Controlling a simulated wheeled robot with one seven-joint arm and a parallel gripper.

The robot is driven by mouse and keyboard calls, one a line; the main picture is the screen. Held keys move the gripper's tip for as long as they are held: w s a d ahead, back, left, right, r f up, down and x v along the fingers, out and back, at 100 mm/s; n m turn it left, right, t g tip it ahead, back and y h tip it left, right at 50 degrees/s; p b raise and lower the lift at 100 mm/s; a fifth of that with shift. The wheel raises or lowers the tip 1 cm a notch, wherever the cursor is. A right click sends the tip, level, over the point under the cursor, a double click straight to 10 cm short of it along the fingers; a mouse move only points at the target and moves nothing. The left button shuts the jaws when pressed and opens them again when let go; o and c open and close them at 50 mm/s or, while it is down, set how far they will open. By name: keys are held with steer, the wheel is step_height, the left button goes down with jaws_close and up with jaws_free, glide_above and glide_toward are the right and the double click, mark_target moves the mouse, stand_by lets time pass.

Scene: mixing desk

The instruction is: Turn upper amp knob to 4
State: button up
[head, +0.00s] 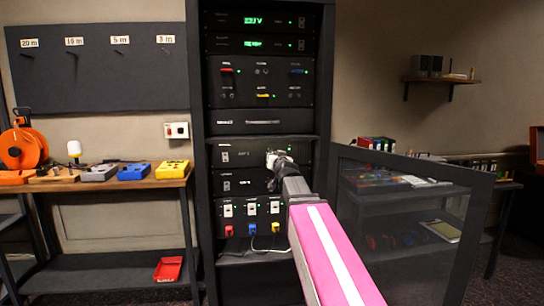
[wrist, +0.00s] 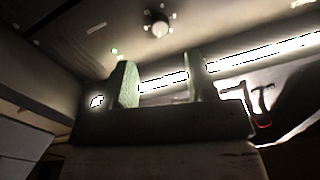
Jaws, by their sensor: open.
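The upper amp (head: 236,160) is a dark panel in the middle of the black rack, with a rocker switch at its left and a small green light. My gripper (head: 274,156) is in front of its right half in the head view and hides the knob there. In the wrist view the knob (wrist: 158,26) is a round pale shape ringed by light marks. It lies beyond the two pale green fingers of my gripper (wrist: 160,72), which stand apart with nothing between them. Which number the knob points at is too dim to read.
The lower amp (head: 236,184) is directly below, above a panel with red, blue and yellow plugs. An open mesh rack door (head: 400,225) stands right of my arm. A wooden bench (head: 100,183) with boxes is at the left.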

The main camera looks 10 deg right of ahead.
steer(key=w, duration=0.8)
steer(key=shift+a, duration=0.2)
steer(key=shift+s, duration=0.1)
steer(key=c, duration=0.9)
